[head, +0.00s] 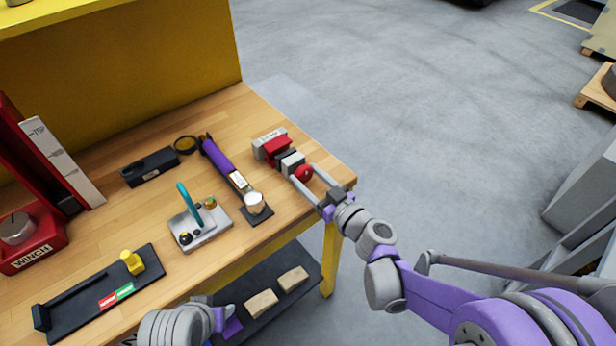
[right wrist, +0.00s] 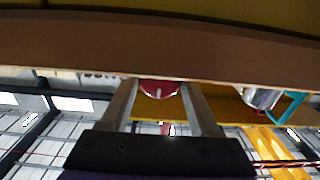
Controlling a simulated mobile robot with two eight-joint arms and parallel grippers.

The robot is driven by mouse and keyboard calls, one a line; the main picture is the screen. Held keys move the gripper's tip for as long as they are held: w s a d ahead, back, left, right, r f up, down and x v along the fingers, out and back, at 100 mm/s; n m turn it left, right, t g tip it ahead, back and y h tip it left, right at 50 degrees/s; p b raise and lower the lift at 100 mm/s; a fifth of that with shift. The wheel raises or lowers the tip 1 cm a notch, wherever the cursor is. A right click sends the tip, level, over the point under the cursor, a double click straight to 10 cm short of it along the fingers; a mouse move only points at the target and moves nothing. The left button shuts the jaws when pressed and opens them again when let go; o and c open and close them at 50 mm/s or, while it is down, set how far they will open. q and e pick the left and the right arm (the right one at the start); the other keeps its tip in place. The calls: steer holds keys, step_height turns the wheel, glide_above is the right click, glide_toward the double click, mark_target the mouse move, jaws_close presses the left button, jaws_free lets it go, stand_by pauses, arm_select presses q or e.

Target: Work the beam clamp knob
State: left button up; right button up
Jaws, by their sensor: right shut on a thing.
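The beam clamp (head: 277,149) is a red and grey block with dark and light parts, near the right end of the wooden bench. Its round red knob (head: 304,172) faces the bench's right front edge. My right gripper (head: 305,176) reaches in from the lower right and is shut on the knob, one finger on each side. In the right wrist view the red knob (right wrist: 158,88) shows between the two fingers, its upper part cut off by a brown edge. My left gripper (head: 220,319) is partly in view at the bottom; its fingers cannot be made out.
A purple-handled tool (head: 219,158) lies left of the clamp, by a silver cup-like part (head: 255,203). A grey plate with a teal lever (head: 190,205) stands farther left. A red winch (head: 32,240) is at far left. A lower shelf (head: 262,325) holds two tan blocks.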

steer(key=m, duration=0.5)
steer(key=shift+m, duration=0.4)
steer(key=o, duration=1.4)
steer(key=shift+c, duration=0.2)
steer(key=v, duration=1.1)
steer(key=shift+w, duration=0.1)
